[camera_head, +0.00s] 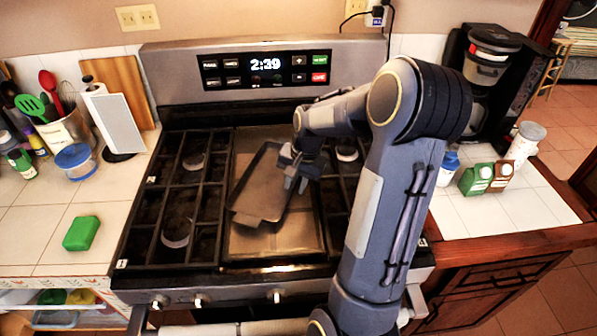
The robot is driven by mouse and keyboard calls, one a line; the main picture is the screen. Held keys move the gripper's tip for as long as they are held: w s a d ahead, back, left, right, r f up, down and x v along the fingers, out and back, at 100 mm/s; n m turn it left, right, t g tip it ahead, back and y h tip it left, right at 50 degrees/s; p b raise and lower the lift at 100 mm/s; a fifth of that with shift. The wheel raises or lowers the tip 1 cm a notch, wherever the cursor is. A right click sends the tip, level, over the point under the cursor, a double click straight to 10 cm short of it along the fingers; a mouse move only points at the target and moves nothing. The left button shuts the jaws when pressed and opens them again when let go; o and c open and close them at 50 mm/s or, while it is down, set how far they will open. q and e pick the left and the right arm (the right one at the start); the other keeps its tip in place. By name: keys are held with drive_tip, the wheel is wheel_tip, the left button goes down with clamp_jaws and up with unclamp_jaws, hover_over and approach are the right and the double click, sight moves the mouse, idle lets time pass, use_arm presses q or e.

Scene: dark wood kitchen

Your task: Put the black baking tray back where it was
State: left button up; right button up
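The black baking tray (262,190) lies on the middle of the stove top (247,240), turned slightly askew over the central griddle plate. My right gripper (296,184) is at the tray's right edge, with its fingers pointing down. The fingers look spread a little, but I cannot tell whether the tray's rim is between them. My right arm comes up from the bottom and covers the right part of the stove. My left gripper is not in view.
Burner grates (180,200) flank the tray. On the left counter are a green sponge (81,233), a blue-lidded container (76,164), a paper towel roll (112,122) and a utensil holder (66,130). On the right counter stand a coffee maker (487,75) and small cartons (477,179).

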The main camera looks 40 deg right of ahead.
wheel_tip(320, 180, up, 12)
drive_tip(key=s+d, duration=0.1)
drive_tip(key=s, duration=0.1)
drive_tip(key=s+a+f+n+t+y, duration=0.1)
drive_tip(key=s+a+n, duration=0.4)
drive_tip(key=a, duration=0.6)
drive_tip(key=s+a+f+n+t+y, duration=0.1)
drive_tip(key=s+a+n+t, duration=0.1)
drive_tip(key=s+a+n, duration=0.4)
drive_tip(key=s+a, duration=0.4)
drive_tip(key=a, duration=0.1)
drive_tip(key=shift+a+t+y+b, duration=0.3)
drive_tip(key=shift+a+y+b, duration=0.05)
drive_tip(key=shift+a+y, duration=0.05)
